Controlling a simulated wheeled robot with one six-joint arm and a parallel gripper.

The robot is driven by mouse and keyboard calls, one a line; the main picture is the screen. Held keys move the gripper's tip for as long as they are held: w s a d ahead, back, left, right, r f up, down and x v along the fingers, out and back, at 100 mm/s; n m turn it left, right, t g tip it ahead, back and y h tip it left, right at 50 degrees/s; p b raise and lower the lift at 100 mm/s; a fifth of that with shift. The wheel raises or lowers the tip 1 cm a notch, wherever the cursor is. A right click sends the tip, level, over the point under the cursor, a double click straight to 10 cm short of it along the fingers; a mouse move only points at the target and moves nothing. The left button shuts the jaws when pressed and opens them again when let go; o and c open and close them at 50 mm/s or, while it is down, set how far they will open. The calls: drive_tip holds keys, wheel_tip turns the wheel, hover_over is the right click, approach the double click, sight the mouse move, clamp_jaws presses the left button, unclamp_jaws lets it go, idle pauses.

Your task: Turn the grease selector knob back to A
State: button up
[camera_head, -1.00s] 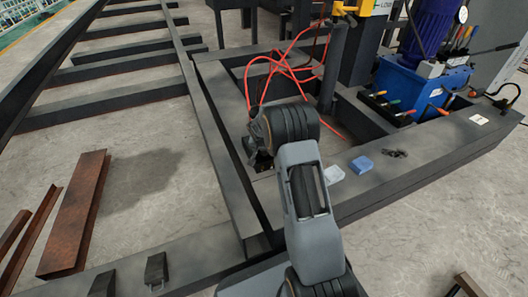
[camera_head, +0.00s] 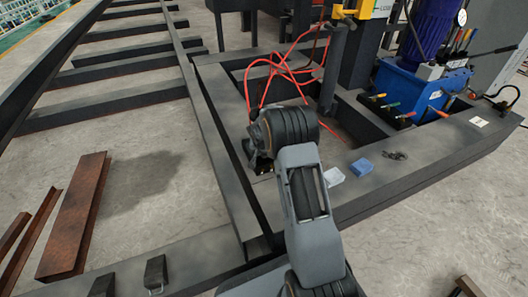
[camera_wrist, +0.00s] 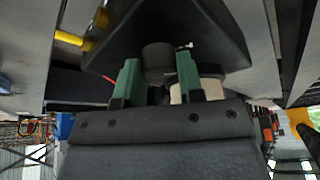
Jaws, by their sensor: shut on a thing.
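In the wrist view, a dark round knob (camera_wrist: 157,57) sits under a black housing (camera_wrist: 215,35). The two green fingers of my gripper (camera_wrist: 158,80) stand on either side of the knob and are shut on it. A cream cylindrical part (camera_wrist: 207,86) shows beside and partly behind the right finger. No letter or pointer mark on the knob can be read. In the head view, my arm hides the knob and most of my gripper.
In the head view, red hoses (camera_head: 283,66) loop inside the dark steel frame. A blue hydraulic unit (camera_head: 425,85) with coloured levers stands at right. A blue block (camera_head: 362,167) and a white cloth-like item (camera_head: 334,176) lie on the beam.

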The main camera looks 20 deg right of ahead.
drive_tip(key=shift+s+r+n+p, duration=0.1)
drive_tip(key=shift+r+n+p, duration=0.2)
drive_tip(key=shift+n+p, duration=0.7)
drive_tip(key=shift+f+y+p, duration=0.1)
drive_tip(key=shift+y+p, duration=0.3)
drive_tip(key=shift+p, duration=0.65)
drive_tip(key=shift+f+n, duration=0.2)
drive_tip(key=shift+n, duration=0.2)
drive_tip(key=o, duration=0.9)
drive_tip(key=shift+t, duration=0.3)
drive_tip(key=p+v, duration=0.5)
drive_tip(key=v, duration=0.8)
drive_tip(key=shift+r, duration=0.35)
